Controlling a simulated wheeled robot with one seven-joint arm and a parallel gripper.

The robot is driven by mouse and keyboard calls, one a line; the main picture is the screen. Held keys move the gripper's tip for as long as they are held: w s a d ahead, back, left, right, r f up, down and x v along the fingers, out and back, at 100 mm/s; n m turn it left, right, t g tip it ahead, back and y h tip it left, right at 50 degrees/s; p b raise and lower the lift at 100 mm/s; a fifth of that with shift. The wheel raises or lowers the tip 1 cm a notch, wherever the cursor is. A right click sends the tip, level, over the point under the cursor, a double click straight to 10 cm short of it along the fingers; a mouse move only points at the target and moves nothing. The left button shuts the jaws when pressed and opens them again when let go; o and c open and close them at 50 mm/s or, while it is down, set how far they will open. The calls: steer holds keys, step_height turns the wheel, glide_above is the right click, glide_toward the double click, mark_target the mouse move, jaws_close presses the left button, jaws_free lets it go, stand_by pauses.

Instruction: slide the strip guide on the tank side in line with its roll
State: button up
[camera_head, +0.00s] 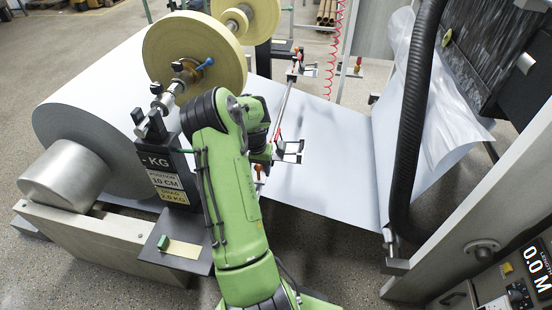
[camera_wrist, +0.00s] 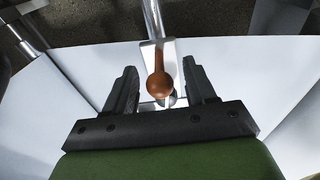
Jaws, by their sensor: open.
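In the wrist view, a brown ball knob (camera_wrist: 159,85) on a short stem stands between the fingers of my open gripper (camera_wrist: 162,88), with a gap on each side. The knob belongs to a pale guide block (camera_wrist: 170,48) on a metal rail (camera_wrist: 152,18). In the head view, the near strip guide (camera_head: 289,152) sits at the near end of the rail (camera_head: 285,105), beside my gripper, which my arm partly hides. A second guide (camera_head: 302,71) sits at the rail's far end. A near yellow strip roll (camera_head: 196,50) and a far one (camera_head: 250,16) hang on a shaft. I cannot tell which guide is tank side.
A wide white paper web (camera_head: 330,165) runs under the rail from a large paper roll (camera_head: 95,100). A dark display post (camera_head: 165,165) stands left of my arm. A black hose (camera_head: 412,120) and a grey machine frame (camera_head: 470,215) stand to the right.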

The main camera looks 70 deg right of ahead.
steer(key=shift+r, duration=0.1)
jaws_close()
steer(key=shift+w+d+p, duration=0.15)
steer(key=shift+d+p, duration=0.1)
steer(key=shift+d, duration=0.5)
steer(key=shift+w+d+p, duration=0.1)
steer(key=shift+d+p, duration=0.15)
steer(key=shift+d, duration=0.45)
jaws_free()
step_height(320, 180, up, 20)
steer(key=a+p, duration=0.2)
steer(key=p, duration=0.6)
steer(key=shift+s, duration=0.15)
